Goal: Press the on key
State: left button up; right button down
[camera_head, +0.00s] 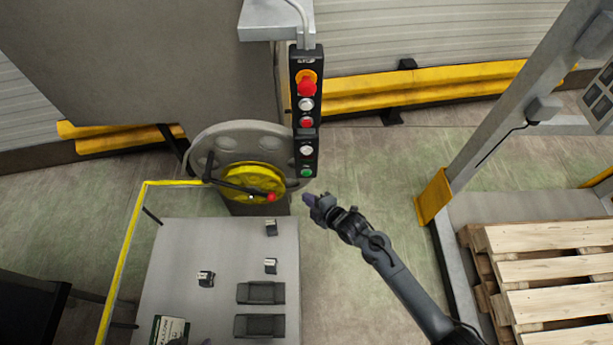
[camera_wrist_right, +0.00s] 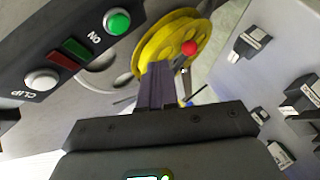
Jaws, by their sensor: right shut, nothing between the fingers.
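The black control panel (camera_head: 306,110) hangs upright on a grey post. Its green on key (camera_head: 307,172) is the lowest button. In the right wrist view the green key (camera_wrist_right: 117,22) is at the upper left, with the word ON beside it. My right gripper (camera_head: 309,200) is below the panel, a little under the green key and apart from it. In the wrist view its fingers (camera_wrist_right: 158,85) are together, empty, and point up the picture, to the right of the key. My left gripper cannot be made out in the head view.
A yellow reel (camera_head: 252,181) with a red knob (camera_head: 271,197) sits left of the panel. A grey table (camera_head: 222,240) with several small dark items stands below it. Wooden pallets (camera_head: 550,238) and a grey post are at the right. Open floor lies between.

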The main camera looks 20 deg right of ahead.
aim_at(306, 173)
jog(key=w, duration=0.1)
jog(key=w+d+b, duration=0.1)
jog(key=w, duration=0.1)
jog(key=w+b, duration=0.1)
jog(key=w, duration=0.1)
jog(key=shift+d, duration=0.4)
dwell(0.3)
dwell(0.7)
dwell(0.6)
